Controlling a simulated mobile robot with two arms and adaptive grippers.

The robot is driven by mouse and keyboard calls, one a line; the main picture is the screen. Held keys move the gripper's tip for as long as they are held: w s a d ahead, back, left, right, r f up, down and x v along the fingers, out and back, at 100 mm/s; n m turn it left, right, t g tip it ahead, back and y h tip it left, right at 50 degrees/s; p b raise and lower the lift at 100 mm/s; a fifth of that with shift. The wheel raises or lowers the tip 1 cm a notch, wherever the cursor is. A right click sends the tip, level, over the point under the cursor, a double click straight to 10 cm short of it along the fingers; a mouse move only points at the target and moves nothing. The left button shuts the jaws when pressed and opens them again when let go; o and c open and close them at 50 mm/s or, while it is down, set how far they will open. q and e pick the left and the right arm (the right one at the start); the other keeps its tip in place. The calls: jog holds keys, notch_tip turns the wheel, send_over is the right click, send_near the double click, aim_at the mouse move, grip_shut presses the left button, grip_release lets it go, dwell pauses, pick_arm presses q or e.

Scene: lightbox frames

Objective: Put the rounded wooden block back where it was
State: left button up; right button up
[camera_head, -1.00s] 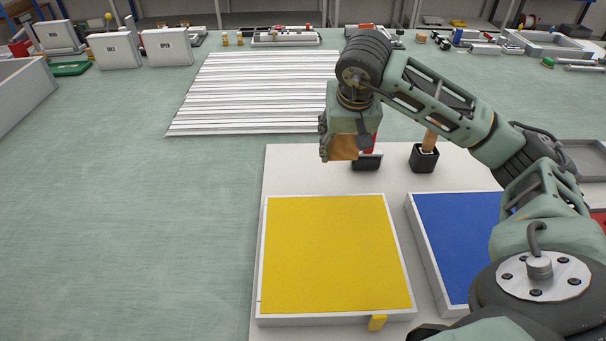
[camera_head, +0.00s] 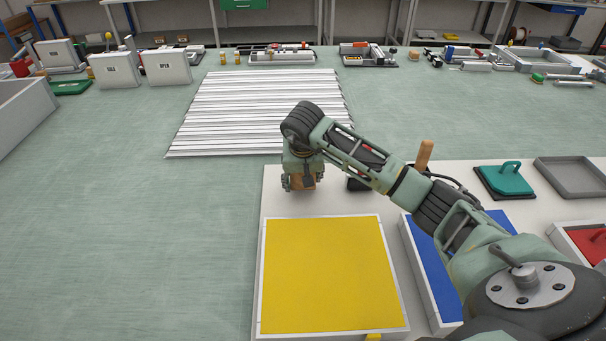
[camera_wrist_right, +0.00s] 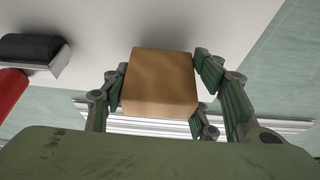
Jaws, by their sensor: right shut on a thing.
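My right gripper (camera_head: 301,184) is over the back left corner of the white board (camera_head: 345,204), behind the yellow panel. In the right wrist view its fingers (camera_wrist_right: 163,100) are shut on the wooden block (camera_wrist_right: 160,78), which shows a flat tan face with softened edges. I cannot tell whether the block touches the board. My left gripper is not in view.
The yellow panel (camera_head: 325,270) and blue panel (camera_head: 430,265) lie in front in white frames. A dark holder (camera_wrist_right: 32,46) and a red cylinder (camera_wrist_right: 12,92) are beside the gripper. A teal-handled lid (camera_head: 506,178) and grey tray (camera_head: 572,177) lie right. A white slatted panel (camera_head: 260,110) lies behind.

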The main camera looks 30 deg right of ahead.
jog(key=shift+f, duration=0.3)
jog(key=shift+f, duration=0.15)
jog(key=o, duration=1)
jog(key=shift+r, duration=0.3)
jog(key=b+v, duration=0.1)
jog(key=v, duration=1)
jog(key=shift+s+r+b, duration=0.15)
jog(key=shift+r+b, duration=0.2)
jog(key=shift+b, duration=0.05)
